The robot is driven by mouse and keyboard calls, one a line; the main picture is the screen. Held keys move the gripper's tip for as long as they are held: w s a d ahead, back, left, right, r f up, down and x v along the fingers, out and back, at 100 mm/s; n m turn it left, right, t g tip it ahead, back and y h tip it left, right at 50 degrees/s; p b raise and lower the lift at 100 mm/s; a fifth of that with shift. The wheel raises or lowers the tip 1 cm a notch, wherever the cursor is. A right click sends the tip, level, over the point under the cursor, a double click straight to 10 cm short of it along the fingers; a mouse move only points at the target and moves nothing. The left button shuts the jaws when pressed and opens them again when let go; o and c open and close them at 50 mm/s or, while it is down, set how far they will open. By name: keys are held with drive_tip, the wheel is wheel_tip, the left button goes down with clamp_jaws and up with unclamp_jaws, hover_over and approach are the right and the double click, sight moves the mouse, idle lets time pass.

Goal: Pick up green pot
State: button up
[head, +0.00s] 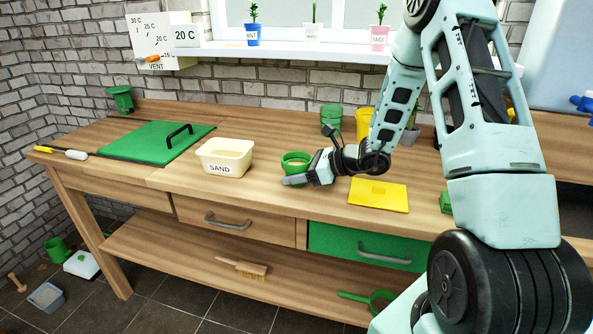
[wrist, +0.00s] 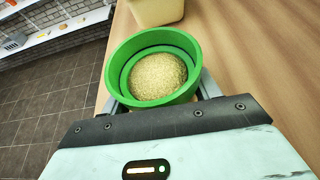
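A green pot (head: 294,163) stands upright on the wooden bench, just right of the sand tub. In the wrist view the green pot (wrist: 153,68) has a wide rim and is filled with tan, grainy material. My gripper (head: 297,178) is low at the bench, reaching in from the right. One finger shows in front of the pot. In the wrist view the fingers of my gripper (wrist: 163,95) lie on either side of the pot, apparently spread. The lower pot is hidden, so contact is unclear.
A cream tub labelled SAND (head: 224,157) stands close left of the pot. A yellow mat (head: 378,195) lies to the right, under my arm. A green jar (head: 331,118) and a yellow pot (head: 363,124) stand behind. A green lid with a black handle (head: 155,143) lies left.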

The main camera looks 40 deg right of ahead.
drive_tip(key=shift+c, duration=1.4)
drive_tip(key=shift+r, duration=0.1)
